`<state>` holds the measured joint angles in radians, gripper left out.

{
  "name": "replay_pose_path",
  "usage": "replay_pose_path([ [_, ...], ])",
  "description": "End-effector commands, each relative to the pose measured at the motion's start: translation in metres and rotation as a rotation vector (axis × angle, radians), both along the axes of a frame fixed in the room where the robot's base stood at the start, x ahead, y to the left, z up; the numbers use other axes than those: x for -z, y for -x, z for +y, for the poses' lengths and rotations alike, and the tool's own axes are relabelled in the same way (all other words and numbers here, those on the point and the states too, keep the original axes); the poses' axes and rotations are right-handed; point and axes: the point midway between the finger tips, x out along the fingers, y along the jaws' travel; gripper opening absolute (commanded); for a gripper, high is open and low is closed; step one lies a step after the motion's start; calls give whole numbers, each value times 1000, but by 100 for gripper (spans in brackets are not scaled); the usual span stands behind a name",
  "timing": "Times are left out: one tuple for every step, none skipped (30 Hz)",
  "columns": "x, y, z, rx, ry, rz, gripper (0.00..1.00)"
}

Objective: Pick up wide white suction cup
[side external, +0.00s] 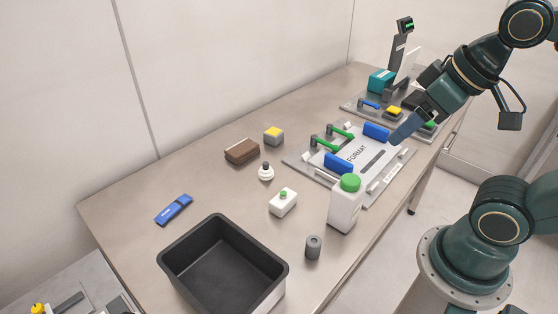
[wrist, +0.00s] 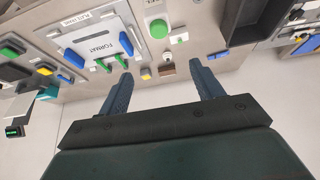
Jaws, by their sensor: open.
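My gripper (side external: 401,134) is open and empty, high over the right part of the table near the format plate, well to the right of the cup. In the wrist view its two fingers (wrist: 161,72) are spread apart with nothing between them.
Near the cup are a brown block (side external: 242,151), a yellow-topped grey block (side external: 273,136) and a white box with a green button (side external: 283,203). A green-capped bottle (side external: 345,207), grey cylinder (side external: 313,247), black bin (side external: 187,248) and format plate (side external: 372,181) stand around.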

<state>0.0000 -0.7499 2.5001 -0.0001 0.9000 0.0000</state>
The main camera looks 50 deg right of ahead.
Motion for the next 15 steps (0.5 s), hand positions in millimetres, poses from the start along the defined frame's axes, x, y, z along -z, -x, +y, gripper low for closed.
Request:
replay_pose_path([
  [0, 0, 0, 0, 0, 0, 66],
  [0, 0, 0, 0, 0, 0, 66],
  [0, 0, 0, 0, 0, 0, 66],
  [0, 0, 0, 0, 0, 0, 66],
  [0, 0, 0, -1, 0, 0, 66],
  [0, -1, 0, -2, 1, 1, 66],
  [-1, -1, 0, -4, 2, 1, 66],
  [-1, -2, 0, -7, 2, 2, 66],
  [-2, -4, 0, -11, 5, 4, 66],
  [-2, -6, 0, -16, 6, 7, 66],
  [-3, -8, 0, -22, 8, 10, 66],
  [-4, -11, 1, -31, 12, 14, 66],
  [-4, -14, 1, -40, 16, 18, 66],
  [-5, -18, 1, -50, 19, 22, 66],
  [-7, -23, 2, -65, 25, 28, 66],
])
